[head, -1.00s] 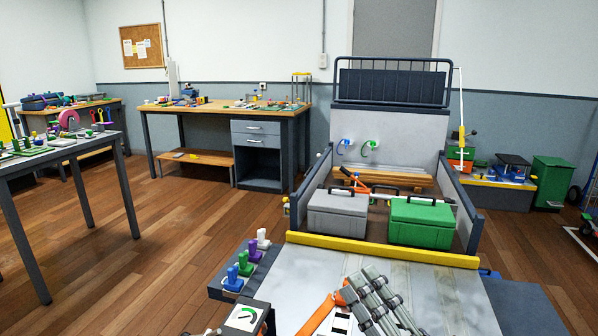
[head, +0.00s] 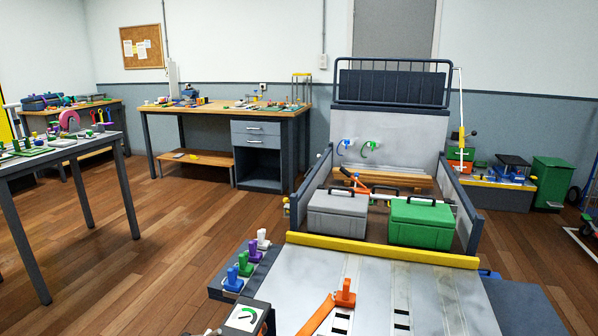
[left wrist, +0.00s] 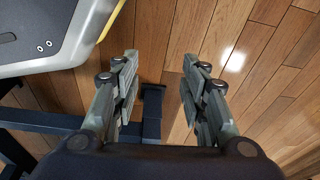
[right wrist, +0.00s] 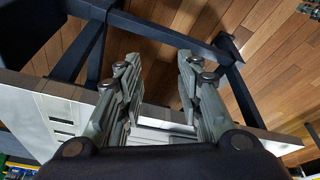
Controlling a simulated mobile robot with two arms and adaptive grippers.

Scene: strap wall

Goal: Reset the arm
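My left gripper (left wrist: 158,95) is open and empty in the left wrist view, above the wood floor and a dark metal leg. My right gripper (right wrist: 160,85) is open and empty in the right wrist view, near the edge of a grey metal surface (right wrist: 75,92), with dark frame bars and floor below. Neither gripper shows in the head view. An orange lever (head: 345,294) lies on the slotted metal panel (head: 290,275) in front of the head camera, apart from any gripper.
A yellow bar (head: 385,250) crosses behind the panel. A grey case (head: 337,215) and a green case (head: 420,222) stand in the bed beyond it. Blue, purple and white levers (head: 245,262) stand at the left. The floor at left (head: 160,235) has free room.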

